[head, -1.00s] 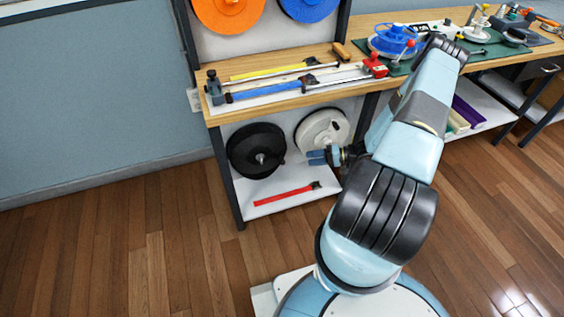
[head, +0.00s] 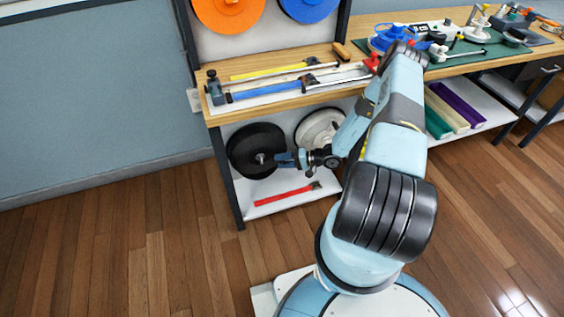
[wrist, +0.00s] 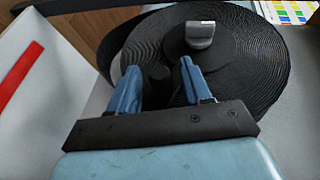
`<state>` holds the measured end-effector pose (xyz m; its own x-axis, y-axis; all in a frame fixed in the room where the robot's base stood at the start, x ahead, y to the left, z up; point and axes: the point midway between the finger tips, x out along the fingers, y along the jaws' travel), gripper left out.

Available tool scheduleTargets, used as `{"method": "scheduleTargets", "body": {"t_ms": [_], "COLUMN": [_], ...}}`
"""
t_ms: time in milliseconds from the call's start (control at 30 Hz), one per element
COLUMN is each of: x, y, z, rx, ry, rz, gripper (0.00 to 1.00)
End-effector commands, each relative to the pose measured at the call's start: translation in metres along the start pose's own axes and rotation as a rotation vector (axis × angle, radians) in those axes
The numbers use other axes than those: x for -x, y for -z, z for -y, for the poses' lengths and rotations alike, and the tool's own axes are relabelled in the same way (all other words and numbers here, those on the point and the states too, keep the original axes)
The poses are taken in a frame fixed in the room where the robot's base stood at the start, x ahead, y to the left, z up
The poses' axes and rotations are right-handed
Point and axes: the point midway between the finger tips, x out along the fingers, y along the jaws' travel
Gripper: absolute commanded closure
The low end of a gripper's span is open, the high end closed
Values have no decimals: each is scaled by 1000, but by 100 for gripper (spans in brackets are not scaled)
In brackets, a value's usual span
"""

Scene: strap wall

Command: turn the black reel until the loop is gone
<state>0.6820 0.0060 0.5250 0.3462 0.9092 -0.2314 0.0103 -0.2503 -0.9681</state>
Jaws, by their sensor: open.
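The black reel (head: 243,141) is mounted upright under the bench at the left, with a metal hub at its middle. In the wrist view the reel (wrist: 262,90) fills the upper middle, with a grey hub end (wrist: 200,34) at its face and ribbed black strap wound on it. A dark stub (wrist: 158,78) shows between my fingers; I cannot tell if they touch it. My gripper (head: 278,159) is open in front of the reel's right side; its blue fingers also show in the wrist view (wrist: 158,75). I cannot make out a loop of strap.
A white reel (head: 318,124) hangs to the right, partly behind my arm. The floor at the left is clear.

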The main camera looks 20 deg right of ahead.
Motion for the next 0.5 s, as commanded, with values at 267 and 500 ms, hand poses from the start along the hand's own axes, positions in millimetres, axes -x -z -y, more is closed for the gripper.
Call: {"method": "scheduleTargets", "body": {"t_ms": [267, 500], "x": [-4, -4], "y": [0, 0], "z": [0, 0], "rx": [0, 0], "ry": [0, 0], "rz": [0, 0], "gripper": [52, 66]}}
